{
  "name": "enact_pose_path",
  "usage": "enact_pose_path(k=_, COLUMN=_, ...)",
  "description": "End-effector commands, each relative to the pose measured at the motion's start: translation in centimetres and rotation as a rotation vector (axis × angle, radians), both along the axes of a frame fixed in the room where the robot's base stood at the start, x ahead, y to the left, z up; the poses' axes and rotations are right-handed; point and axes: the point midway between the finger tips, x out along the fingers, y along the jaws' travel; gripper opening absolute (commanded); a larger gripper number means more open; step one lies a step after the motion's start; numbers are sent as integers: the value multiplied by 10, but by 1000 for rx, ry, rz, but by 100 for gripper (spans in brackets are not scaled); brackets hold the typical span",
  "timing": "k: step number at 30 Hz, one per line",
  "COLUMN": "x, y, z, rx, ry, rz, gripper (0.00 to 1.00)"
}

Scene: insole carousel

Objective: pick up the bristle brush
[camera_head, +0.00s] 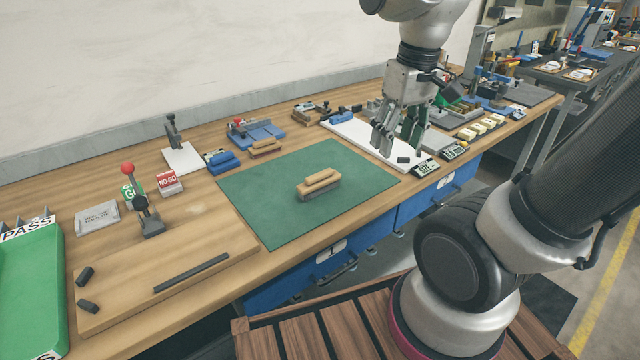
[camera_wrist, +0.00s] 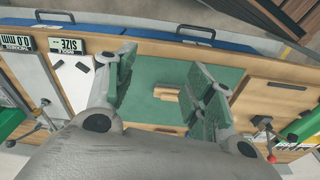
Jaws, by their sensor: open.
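The bristle brush (camera_head: 319,184) has a light wooden handle block over a darker lower part. It lies on the green mat (camera_head: 250,187) in the middle of the bench. My gripper (camera_head: 397,145) is open and empty, above the white board to the right of the mat, apart from the brush. In the wrist view the brush (camera_wrist: 167,93) shows between the two spread fingers of my gripper (camera_wrist: 163,75), partly covered by the right one.
A similar wooden-handled piece (camera_head: 265,148) and a blue block (camera_head: 222,161) stand behind the mat. The white board (camera_head: 350,130) and small displays (camera_head: 425,168) are at right. A red-knobbed lever (camera_head: 145,205) and green tray (camera_head: 30,285) are at left. The mat around the brush is clear.

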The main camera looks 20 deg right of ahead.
Motion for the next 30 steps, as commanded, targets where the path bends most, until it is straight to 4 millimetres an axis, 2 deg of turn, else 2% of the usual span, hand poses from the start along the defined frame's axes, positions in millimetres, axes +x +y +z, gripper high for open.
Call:
enact_pose_path(k=1, x=15, y=12, z=-12, rx=-6, ry=53, rz=-14, gripper=54)
enact_pose_path(k=5, x=53, y=43, z=-41, rx=-22, ry=137, rz=-176, gripper=54)
enact_pose_path(k=9, x=91, y=76, z=-75, rx=-43, ry=182, rz=-479, gripper=54)
enact_pose_path(k=12, x=114, y=92, z=-89, rx=-38, ry=174, rz=-734, gripper=54)
enact_pose_path(k=15, x=133, y=98, z=-89, rx=-6, ry=142, rz=-979, gripper=54)
enact_pose_path(k=18, x=144, y=102, z=-83, rx=34, ry=113, rz=-1178, gripper=54)
enact_pose_path(k=21, x=146, y=103, z=-83, rx=51, ry=105, rz=-1317, gripper=54)
enact_pose_path(k=25, x=146, y=103, z=-88, rx=57, ry=103, rz=-1396, gripper=54)
enact_pose_path(k=30, x=145, y=103, z=-109, rx=54, ry=105, rz=-1401, gripper=54)
